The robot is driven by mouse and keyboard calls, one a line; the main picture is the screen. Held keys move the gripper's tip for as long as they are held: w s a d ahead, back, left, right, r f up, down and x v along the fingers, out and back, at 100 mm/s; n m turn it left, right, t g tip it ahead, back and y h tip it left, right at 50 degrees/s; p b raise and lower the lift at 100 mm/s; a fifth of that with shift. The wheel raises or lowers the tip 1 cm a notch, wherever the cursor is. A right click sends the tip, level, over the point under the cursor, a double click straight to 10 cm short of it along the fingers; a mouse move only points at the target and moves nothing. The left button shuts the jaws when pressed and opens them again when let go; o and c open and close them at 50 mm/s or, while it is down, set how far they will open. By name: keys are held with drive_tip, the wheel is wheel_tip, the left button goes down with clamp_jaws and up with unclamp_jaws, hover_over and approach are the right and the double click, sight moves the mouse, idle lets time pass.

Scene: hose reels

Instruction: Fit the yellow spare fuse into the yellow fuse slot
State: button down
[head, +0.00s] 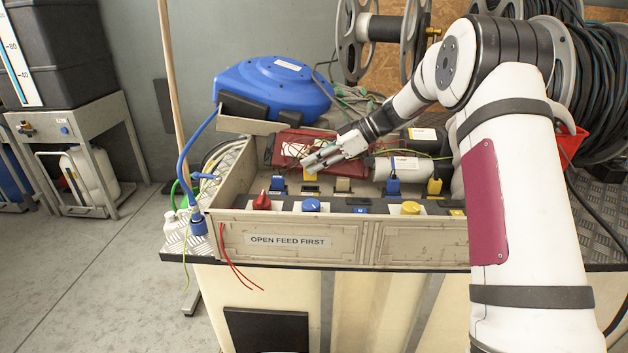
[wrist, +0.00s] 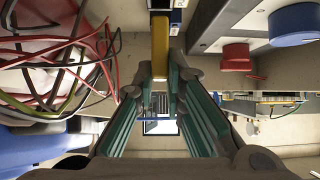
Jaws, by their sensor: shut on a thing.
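My gripper (head: 314,163) is over the back part of the open beige box, pointing left, with its fingers closed on a yellow fuse (wrist: 160,48). In the wrist view the fuse stands out beyond the teal-lined fingers. In the head view a yellow piece (head: 311,177) shows just under the fingertips, level with the row of fuse holders. I cannot tell whether its lower end touches a holder. Another yellow piece (head: 434,187) stands upright at the right of the row. The yellow fuse slot cannot be told apart clearly.
A blue piece (head: 277,184), a beige one (head: 343,185) and another blue one (head: 393,187) stand in the row. Red (head: 261,201), blue (head: 311,205) and yellow (head: 410,208) knobs line the front panel. Loose wires and a red case (head: 285,148) lie behind.

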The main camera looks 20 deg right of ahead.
sight(314, 180)
drive_tip(key=shift+f+b, duration=0.5)
drive_tip(key=shift+f, duration=1.7)
drive_tip(key=shift+f, duration=0.1)
drive_tip(key=c, duration=1.7)
unclamp_jaws()
drive_tip(key=shift+o, duration=0.2)
